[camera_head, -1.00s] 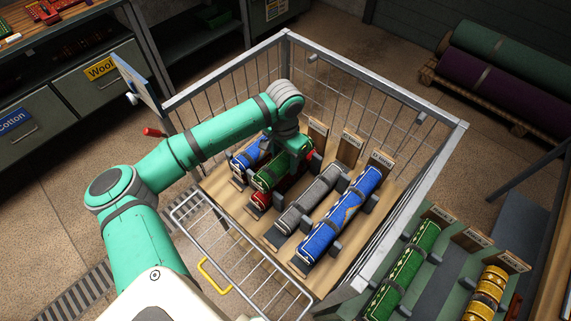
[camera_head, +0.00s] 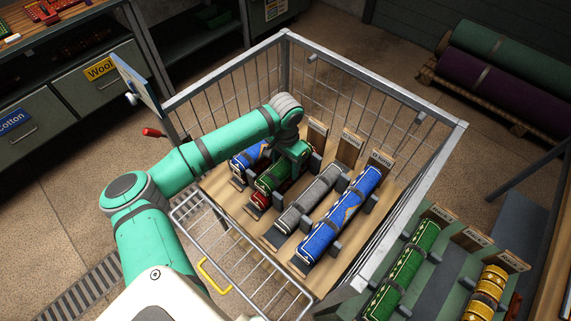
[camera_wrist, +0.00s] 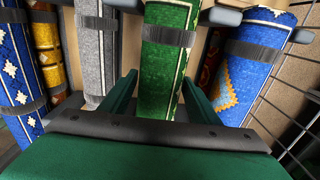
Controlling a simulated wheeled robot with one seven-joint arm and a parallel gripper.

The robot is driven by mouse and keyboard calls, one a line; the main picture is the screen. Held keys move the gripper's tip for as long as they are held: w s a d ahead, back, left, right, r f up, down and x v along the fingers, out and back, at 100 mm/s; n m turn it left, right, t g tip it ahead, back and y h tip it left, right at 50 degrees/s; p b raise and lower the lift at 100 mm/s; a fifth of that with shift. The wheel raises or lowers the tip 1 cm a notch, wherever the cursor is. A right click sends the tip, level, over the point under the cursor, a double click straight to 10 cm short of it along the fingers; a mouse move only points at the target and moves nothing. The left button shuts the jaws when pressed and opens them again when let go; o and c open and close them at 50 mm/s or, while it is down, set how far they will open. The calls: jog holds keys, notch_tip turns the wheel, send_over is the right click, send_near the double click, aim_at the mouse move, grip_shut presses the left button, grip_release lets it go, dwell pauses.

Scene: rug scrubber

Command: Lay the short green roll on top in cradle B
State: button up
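The short green roll (camera_head: 275,177) lies on top of a red roll (camera_head: 257,200) in the second cradle from the left. The green roll is patterned, with pale edging and a grey band, and also shows in the wrist view (camera_wrist: 165,55). In the head view my gripper (camera_head: 290,152) is down at the roll's far part and hides that part. The sign behind this cradle is too small to read.
A blue roll (camera_head: 246,157) lies close on the left. A grey roll (camera_head: 308,198) and a long blue roll (camera_head: 340,215) lie to the right. A wire cage (camera_head: 375,85) surrounds the cradles. Another green roll (camera_head: 408,272) and a yellow roll (camera_head: 487,292) lie outside it.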

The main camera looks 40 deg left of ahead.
aim_at(285, 162)
jog(key=shift+o, duration=0.5)
jog(key=shift+r, duration=0.25)
notch_tip(285, 162, up, 12)
jog(key=shift+f, duration=0.1)
jog(key=shift+s+a, duration=0.1)
dwell(0.4)
